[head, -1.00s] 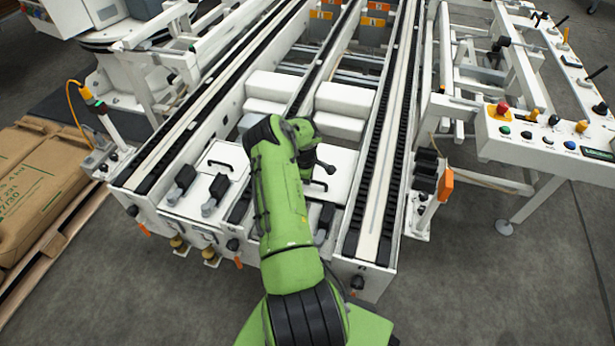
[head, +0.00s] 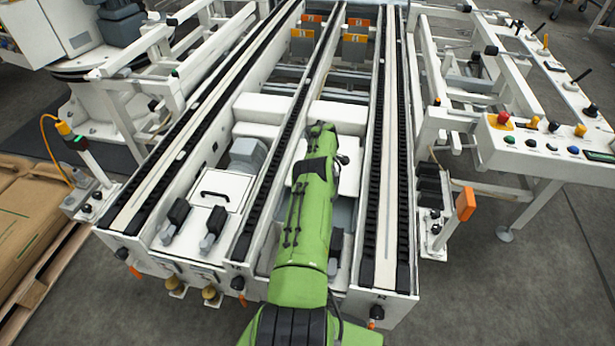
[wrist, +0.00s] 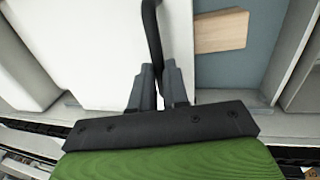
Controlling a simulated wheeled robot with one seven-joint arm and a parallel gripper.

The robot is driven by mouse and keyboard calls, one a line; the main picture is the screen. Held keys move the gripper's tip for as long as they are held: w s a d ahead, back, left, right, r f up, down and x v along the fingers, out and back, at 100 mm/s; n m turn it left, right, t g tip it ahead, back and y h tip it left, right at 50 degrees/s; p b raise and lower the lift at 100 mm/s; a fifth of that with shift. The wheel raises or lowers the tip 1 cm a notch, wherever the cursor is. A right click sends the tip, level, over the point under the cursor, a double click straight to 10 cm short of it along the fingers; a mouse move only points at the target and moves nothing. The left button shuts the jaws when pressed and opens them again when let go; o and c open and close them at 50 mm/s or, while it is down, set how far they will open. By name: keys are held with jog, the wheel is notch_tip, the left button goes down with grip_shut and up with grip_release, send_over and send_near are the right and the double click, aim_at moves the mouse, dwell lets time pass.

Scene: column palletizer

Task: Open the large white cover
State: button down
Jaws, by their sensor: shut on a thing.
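The large white cover (head: 349,178) lies between the right-hand rails in the head view, partly behind my green arm. It is off its closed place, and a grey interior (head: 344,212) shows in front of it. In the wrist view the white cover (wrist: 75,50) fills the upper left, with its black bar handle (wrist: 152,35) running down to my fingers. My gripper (wrist: 160,75) is shut on that handle. In the head view my arm hides most of the gripper. How far the cover is tilted is hard to tell.
A closed white cover with a black handle (head: 222,190) lies to the left. White conveyor rails (head: 384,200) flank the cover on both sides. White cross blocks (head: 265,108) lie beyond. A control panel (head: 535,140) stands at right. In the wrist view a tan piece (wrist: 222,25) shows inside the opening.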

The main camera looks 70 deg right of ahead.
jog(key=shift+w+d, duration=0.2)
jog(key=c, duration=1.3)
grip_release()
jog(key=shift+o, duration=0.9)
jog(key=shift+s, duration=0.1)
jog(key=shift+r, duration=0.1)
notch_tip(320, 180, up, 15)
jog(key=a+p, duration=0.3)
jog(key=p, duration=0.4)
jog(key=shift+s, duration=0.25)
jog(key=shift+r, duration=0.1)
